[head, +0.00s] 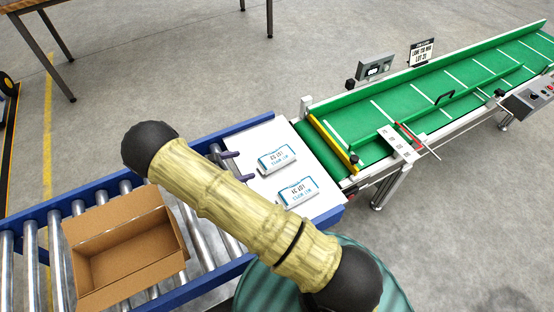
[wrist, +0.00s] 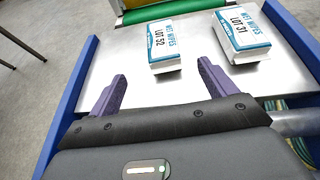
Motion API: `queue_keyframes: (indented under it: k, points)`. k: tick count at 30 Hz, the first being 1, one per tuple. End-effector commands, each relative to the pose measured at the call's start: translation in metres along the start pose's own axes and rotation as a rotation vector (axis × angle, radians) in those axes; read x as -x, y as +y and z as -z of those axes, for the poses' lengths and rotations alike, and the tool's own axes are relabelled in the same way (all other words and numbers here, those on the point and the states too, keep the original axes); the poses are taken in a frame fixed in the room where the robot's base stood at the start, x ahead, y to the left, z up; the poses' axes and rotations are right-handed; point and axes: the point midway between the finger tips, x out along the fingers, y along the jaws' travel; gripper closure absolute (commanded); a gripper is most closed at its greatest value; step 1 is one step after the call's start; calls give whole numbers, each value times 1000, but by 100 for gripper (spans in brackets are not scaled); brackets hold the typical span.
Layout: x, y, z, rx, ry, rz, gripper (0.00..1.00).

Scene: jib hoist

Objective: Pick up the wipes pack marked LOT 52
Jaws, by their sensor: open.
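The wipes pack marked LOT 52 (wrist: 164,44) lies flat on a pale metal plate (wrist: 130,88), white with blue print. It is the upper of two packs in the head view (head: 277,158), where its lot mark is too small to read surely. A similar pack marked LOT 31 (wrist: 240,37) lies to its right in the wrist view and nearer in the head view (head: 298,192). My gripper (wrist: 162,69) is open and empty, its purple fingers spread with the LOT 52 pack ahead between their lines. In the head view my gripper (head: 239,167) is just left of that pack.
A green belt conveyor (head: 400,100) with a yellow bar (head: 333,146) adjoins the plate's far side. An open, empty-looking cardboard box (head: 125,245) stands on the rollers at left. Blue rails (head: 195,137) border the plate. A sign (head: 421,53) stands behind the belt.

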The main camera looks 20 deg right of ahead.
Motion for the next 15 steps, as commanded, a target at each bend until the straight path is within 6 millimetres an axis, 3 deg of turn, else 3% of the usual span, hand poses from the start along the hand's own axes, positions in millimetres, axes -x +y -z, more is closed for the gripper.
queue_keyframes:
  k: [9,15]
  points:
    - [-59,-1,1,0,0,4,16]
    - [-85,-1,0,0,0,1,16]
